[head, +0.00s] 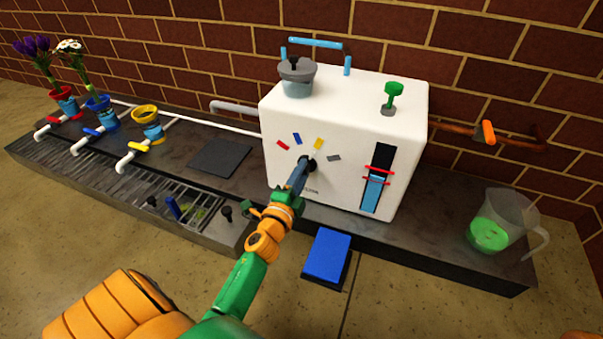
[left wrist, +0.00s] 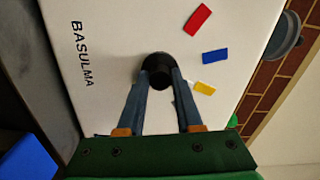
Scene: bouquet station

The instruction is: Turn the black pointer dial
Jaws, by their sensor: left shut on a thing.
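The black pointer dial (head: 308,163) is on the front face of the white machine (head: 343,110). Coloured marks in red, blue, yellow and grey form an arc above it. My left gripper (head: 303,168) reaches the dial from the front and is shut on it. In the left wrist view the dial (left wrist: 158,70) sits between the two blue-grey fingertips (left wrist: 160,76). The fingers partly hide the dial, and I cannot tell which mark its pointer faces. My right gripper is not in view.
A gauge with red bands (head: 377,180) is right of the dial. A blue pedal (head: 328,250) lies below the machine's front. A jug of green liquid (head: 495,225) stands at right. Flower holders (head: 97,108) are at left.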

